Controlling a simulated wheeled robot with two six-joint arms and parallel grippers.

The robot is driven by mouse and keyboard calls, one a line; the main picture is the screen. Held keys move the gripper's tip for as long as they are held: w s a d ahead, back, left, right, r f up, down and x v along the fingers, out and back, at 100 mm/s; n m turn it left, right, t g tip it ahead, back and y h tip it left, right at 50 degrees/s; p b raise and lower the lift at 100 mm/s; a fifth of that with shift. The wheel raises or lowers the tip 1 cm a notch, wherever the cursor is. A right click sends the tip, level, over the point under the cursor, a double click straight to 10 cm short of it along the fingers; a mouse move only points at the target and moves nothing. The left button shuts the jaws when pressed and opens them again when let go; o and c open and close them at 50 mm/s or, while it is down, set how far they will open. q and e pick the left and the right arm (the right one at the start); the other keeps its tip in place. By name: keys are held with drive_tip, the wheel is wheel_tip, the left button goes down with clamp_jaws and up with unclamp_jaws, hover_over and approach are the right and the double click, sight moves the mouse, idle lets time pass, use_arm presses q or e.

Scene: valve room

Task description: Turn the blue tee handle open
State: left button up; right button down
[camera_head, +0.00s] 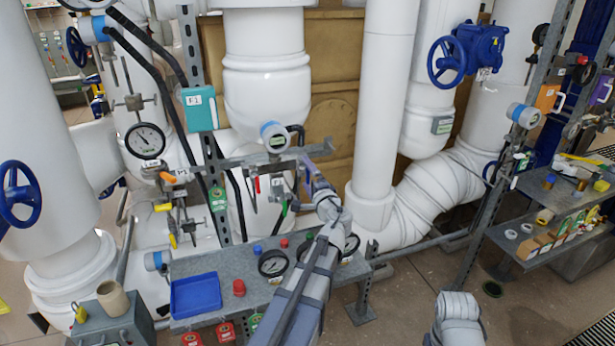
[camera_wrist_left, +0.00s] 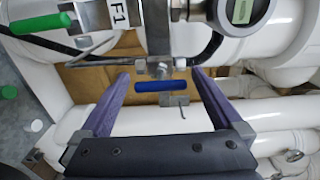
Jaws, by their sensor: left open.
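The blue tee handle (camera_wrist_left: 161,86) shows in the left wrist view as a short blue bar on a metal stem below a pipe fitting. My left gripper (camera_wrist_left: 160,76) is open, with one purple finger on each side of the handle and a visible gap at both ends. No contact shows. In the head view, my left gripper (camera_head: 313,172) is at the instrument pipe in the middle, and it seems to hide the blue handle there. My right gripper is outside both views.
A round gauge head (camera_head: 274,136) sits on the pipe just left of my left gripper. A red lever (camera_head: 257,184) and a green lever (camera_head: 284,208) hang close by. Below is a grey bench with a blue tray (camera_head: 196,295). Thick white pipes stand behind.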

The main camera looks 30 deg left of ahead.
use_arm(q)
drive_tip(key=v, duration=0.7)
drive_tip(key=shift+s+d, duration=0.25)
drive_tip(key=shift+s, duration=0.05)
drive_tip(key=shift+f, duration=0.1)
drive_tip(key=s+d+f+n+g+h, duration=0.1)
drive_tip(key=s+d+f+g+h, duration=0.3)
drive_tip(key=d, duration=0.6)
drive_tip(key=s+d+f+n+g+h+p, duration=0.1)
drive_tip(key=s+d+f+g+h, duration=0.3)
drive_tip(key=s+d+f, duration=0.5)
drive_tip(key=s+d+f+n+g+h+p, duration=0.1)
drive_tip(key=s+d+f+n+g+h, duration=0.1)
drive_tip(key=s+d+f+g+h, duration=0.2)
drive_tip(key=s+d+f, duration=0.2)
drive_tip(key=s+d, duration=0.2)
drive_tip(key=d, duration=0.2)
drive_tip(key=shift+d+f+h, duration=0.3)
drive_tip(key=shift+d+f, duration=0.1)
